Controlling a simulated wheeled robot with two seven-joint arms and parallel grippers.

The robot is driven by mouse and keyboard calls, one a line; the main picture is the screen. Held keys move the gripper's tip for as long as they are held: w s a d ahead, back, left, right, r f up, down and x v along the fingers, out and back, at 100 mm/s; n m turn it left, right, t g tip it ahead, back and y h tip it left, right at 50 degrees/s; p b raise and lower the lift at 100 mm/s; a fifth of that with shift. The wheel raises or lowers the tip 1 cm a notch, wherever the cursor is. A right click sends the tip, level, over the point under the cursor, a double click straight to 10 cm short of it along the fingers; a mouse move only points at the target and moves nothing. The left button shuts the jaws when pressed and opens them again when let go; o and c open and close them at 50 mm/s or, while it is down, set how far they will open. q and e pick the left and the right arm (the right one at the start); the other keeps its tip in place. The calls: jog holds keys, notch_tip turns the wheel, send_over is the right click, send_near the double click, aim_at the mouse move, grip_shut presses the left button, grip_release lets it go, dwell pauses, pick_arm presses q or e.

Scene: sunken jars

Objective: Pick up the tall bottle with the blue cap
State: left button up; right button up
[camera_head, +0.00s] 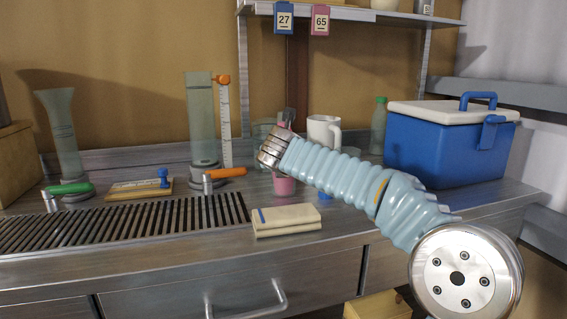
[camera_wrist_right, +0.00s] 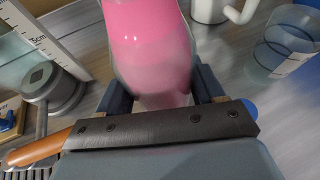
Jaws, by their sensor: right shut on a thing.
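My right gripper (camera_wrist_right: 163,90) is shut on a clear vessel with pink contents (camera_wrist_right: 150,45), one finger on each side of it. The vessel's top runs out of the wrist view, so I cannot see a cap on it. In the head view a pink part (camera_head: 284,186) shows below the end of my right arm, which hides much of that spot. A small blue thing (camera_head: 326,196) shows just right of it, and a blue round edge shows beside the gripper in the wrist view (camera_wrist_right: 249,108). My left gripper is not in view.
A white mug (camera_head: 324,132), a green-capped bottle (camera_head: 379,125) and a blue cooler (camera_head: 440,145) stand behind and to the right. Tall cylinders (camera_head: 201,115) stand left. A shelf (camera_head: 350,12) hangs above.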

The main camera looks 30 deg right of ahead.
jog(key=shift+r, duration=0.2)
jog(key=s+a+r+p, duration=0.1)
jog(key=s+r+p, duration=0.2)
jog(key=s+r, duration=0.9)
jog(key=shift+s+a+r, duration=0.25)
jog(key=shift+s+r, duration=0.05)
jog(key=shift+s, duration=0.6)
dwell(0.7)
